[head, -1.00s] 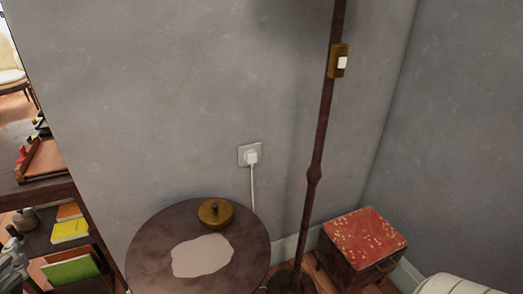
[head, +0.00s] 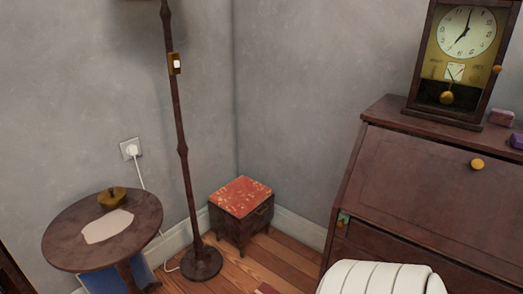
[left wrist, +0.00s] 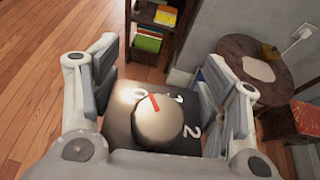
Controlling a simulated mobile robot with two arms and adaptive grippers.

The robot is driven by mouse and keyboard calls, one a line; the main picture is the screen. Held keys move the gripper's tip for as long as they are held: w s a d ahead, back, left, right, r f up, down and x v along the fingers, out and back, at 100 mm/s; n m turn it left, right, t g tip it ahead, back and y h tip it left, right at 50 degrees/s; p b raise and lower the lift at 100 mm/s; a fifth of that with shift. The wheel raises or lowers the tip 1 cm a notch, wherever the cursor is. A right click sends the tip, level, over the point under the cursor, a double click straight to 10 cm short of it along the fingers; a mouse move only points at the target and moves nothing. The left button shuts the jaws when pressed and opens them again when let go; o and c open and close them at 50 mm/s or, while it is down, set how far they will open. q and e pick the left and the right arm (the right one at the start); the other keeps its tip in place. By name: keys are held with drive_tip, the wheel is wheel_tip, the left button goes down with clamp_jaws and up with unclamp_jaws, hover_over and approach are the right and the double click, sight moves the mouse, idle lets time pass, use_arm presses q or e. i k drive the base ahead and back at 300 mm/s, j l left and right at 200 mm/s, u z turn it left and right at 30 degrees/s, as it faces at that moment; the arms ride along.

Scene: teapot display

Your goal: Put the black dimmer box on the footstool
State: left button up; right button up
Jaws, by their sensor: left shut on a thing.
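The footstool (head: 241,212) has a red patterned top and dark wooden sides. It stands in the corner of the room in the head view, and part of it shows at the right edge of the left wrist view (left wrist: 307,118). My left gripper (left wrist: 163,85) is shut on the black dimmer box (left wrist: 122,108), which has a large round pale knob with a red mark and white numbers. The box is held between the two fingers, away from the footstool. My left gripper does not show in the head view, and my right gripper is in neither view.
A floor lamp (head: 183,150) stands just left of the footstool. A round table (head: 70,238) with a brass pot (head: 112,198) is farther left. A desk (head: 420,180) with a clock (head: 460,60) and a white padded seat (head: 380,278) are right. The footstool's top is clear.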

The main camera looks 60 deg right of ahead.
sight(234, 197)
drive_tip(key=i+l, duration=0.2)
drive_tip(key=z, duration=1.45)
drive_tip(key=i+l, duration=0.05)
